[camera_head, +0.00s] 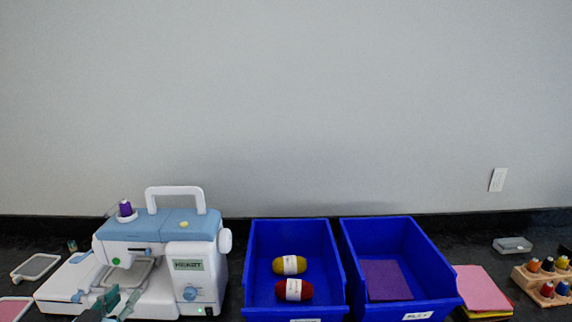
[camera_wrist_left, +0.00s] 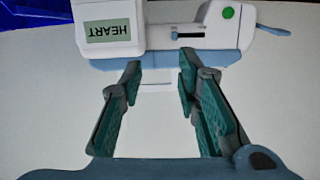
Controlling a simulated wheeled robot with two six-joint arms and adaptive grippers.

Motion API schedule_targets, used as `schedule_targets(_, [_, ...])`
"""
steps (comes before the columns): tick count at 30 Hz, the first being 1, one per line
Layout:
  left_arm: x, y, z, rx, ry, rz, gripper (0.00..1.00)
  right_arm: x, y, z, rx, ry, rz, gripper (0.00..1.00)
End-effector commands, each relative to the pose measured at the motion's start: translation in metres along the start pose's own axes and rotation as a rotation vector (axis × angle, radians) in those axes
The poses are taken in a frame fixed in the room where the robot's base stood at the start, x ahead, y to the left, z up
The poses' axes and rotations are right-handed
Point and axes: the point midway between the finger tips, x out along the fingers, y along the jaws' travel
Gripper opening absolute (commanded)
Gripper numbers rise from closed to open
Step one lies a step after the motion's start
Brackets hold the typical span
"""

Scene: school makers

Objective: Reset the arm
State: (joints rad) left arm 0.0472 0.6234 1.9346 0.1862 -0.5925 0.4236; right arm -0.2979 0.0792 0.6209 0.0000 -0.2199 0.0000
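My left gripper (camera_head: 112,301) is at the bottom left of the head view, in front of the white and blue sewing machine (camera_head: 185,235). In the left wrist view its two green-padded fingers (camera_wrist_left: 158,78) stand apart with nothing gripped between them. The sewing machine (camera_wrist_left: 185,30) appears upside down there, just beyond the fingertips, with its HEART label and green button. A pale grey frame (camera_head: 130,275) lies on the machine's bed, partly hidden by my arm. My right gripper is in neither view.
Right of the machine stand two blue bins: one (camera_head: 264,240) holds yellow and red yarn, the other (camera_head: 410,245) a purple sheet. Further right are pink sheets (camera_head: 480,287) and a wooden spool rack (camera_head: 541,293). Another frame (camera_head: 36,267) lies far left. A wall closes the back.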

Motion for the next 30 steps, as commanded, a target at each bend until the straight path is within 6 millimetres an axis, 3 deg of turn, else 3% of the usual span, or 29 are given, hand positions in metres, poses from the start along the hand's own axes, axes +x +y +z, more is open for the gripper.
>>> schedule_targets(5, [-0.021, 0.023, 0.052, 0.019, -0.144, -0.002, 0.30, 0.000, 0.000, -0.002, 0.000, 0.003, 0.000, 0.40])
schedule_targets(11, [-0.070, 0.054, 0.126, 0.057, -0.379, -0.003, 0.30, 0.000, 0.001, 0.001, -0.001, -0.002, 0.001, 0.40])
schedule_targets(18, [-0.158, 0.085, 0.202, 0.097, -0.691, 0.006, 0.30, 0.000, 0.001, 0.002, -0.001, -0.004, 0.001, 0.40])
schedule_targets(27, [-0.285, 0.113, 0.253, 0.117, -1.067, 0.039, 0.30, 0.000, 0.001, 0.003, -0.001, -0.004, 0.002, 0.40])
schedule_targets(30, [-0.265, 0.110, 0.294, 0.119, -1.086, 0.033, 0.30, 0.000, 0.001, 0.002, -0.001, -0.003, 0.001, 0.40])
